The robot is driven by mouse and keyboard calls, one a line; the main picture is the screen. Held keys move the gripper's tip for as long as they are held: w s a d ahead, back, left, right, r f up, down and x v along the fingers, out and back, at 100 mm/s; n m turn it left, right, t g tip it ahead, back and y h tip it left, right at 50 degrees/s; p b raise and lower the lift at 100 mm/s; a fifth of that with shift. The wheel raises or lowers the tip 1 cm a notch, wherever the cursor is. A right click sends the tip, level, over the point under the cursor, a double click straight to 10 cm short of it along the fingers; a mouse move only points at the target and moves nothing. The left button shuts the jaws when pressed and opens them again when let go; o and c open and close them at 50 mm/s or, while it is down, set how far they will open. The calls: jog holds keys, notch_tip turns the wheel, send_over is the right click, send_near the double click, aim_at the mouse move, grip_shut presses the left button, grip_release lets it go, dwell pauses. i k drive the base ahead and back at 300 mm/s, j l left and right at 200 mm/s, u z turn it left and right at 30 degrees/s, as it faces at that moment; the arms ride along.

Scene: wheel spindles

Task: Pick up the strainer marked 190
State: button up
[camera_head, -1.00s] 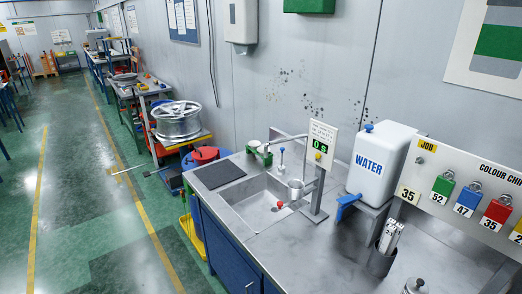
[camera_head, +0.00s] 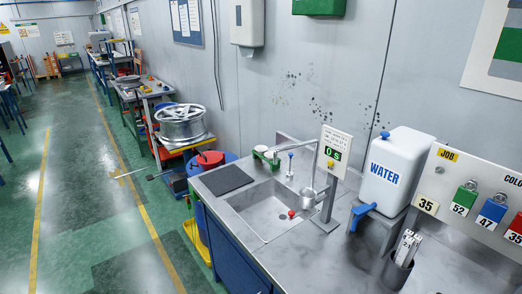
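I cannot make out a strainer marked 190 in the head view. A metal cup (camera_head: 307,197) stands at the right edge of the sink, by the display post; no marking is readable on it. A dark metal holder (camera_head: 396,273) at the bottom right has several white strips (camera_head: 407,247) standing in it; any print on them is too small to read. My gripper is not in view.
The steel counter holds a sink (camera_head: 264,214), a black mat (camera_head: 222,180), a display (camera_head: 334,152) and a white WATER tank (camera_head: 397,167). A job board (camera_head: 455,186) with numbered coloured tags is at the right.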

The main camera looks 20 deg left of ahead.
aim_at(260, 149)
jog(key=i+j, duration=0.15)
jog(key=j, duration=0.25)
jog(key=i+j+z, duration=0.1)
jog(key=j, duration=0.25)
jog(key=i+j, duration=0.2)
jog(key=j, duration=0.2)
jog(key=i+j, duration=0.15)
jog(key=j, duration=0.25)
jog(key=i+j+z, duration=0.1)
jog(key=j, duration=0.3)
jog(key=i+j, duration=0.2)
jog(key=j, duration=0.2)
jog(key=i+j, duration=0.2)
jog(key=j, duration=0.2)
jog(key=i+j+z, duration=0.1)
jog(key=i+j, duration=0.35)
jog(key=j, duration=0.3)
jog(key=i+j+z, duration=0.1)
jog(key=j, duration=0.3)
jog(key=i+j, duration=0.3)
jog(key=j, duration=0.1)
